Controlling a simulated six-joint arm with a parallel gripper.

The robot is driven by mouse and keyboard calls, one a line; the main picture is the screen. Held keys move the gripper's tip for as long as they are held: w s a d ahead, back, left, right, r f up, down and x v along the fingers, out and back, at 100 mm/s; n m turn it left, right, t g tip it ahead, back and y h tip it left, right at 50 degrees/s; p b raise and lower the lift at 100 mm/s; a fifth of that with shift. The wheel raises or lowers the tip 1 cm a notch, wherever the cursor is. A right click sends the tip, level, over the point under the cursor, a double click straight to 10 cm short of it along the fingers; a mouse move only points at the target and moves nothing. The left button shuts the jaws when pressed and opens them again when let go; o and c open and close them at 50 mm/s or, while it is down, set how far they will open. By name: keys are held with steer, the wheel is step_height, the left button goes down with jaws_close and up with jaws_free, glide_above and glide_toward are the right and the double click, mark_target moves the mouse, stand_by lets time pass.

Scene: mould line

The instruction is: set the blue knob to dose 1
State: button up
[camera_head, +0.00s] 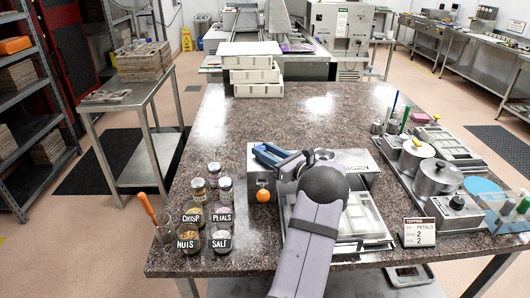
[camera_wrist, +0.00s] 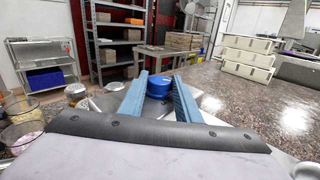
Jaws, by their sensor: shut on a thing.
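The blue knob (camera_wrist: 158,85) shows in the wrist view between my two blue fingers. My gripper (camera_wrist: 160,80) is shut on it, with one finger along each side. In the head view my gripper (camera_head: 268,153) is at the left end of the steel unit (camera_head: 358,178), and the fingers and wrist hide the knob there. I cannot read any dose marks or pointer on the knob.
An orange ball-like knob (camera_head: 263,196) is on the unit's front. Labelled jars (camera_head: 191,214) stand left of it. A topping card (camera_head: 419,231), steel pots (camera_head: 437,178) and a tray (camera_head: 361,216) are to the right. White boxes (camera_head: 255,76) stand behind; the tabletop between is clear.

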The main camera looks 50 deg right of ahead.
steer(key=shift+d+r+n+y+b, duration=0.15)
steer(key=shift+n+y+b, duration=0.25)
steer(key=shift+n+y, duration=0.45)
steer(key=shift+d+f+n+y+b, duration=0.1)
steer(key=shift+n+y+b, duration=0.3)
steer(key=shift+y, duration=0.75)
steer(key=shift+r, duration=0.1)
steer(key=o, duration=1.1)
steer(key=shift+c, duration=0.2)
steer(key=shift+s+d+f, duration=0.1)
steer(key=shift+s+f, duration=0.1)
steer(key=shift+s, duration=0.4)
steer(key=s+b, duration=0.1)
steer(key=s, duration=0.1)
steer(key=s+d+b, duration=0.1)
steer(key=s, duration=0.1)
steer(key=shift+s, duration=0.15)
steer(key=shift+s+d+r, duration=0.1)
steer(key=shift+s+r, duration=0.05)
steer(key=shift+s, duration=0.7)
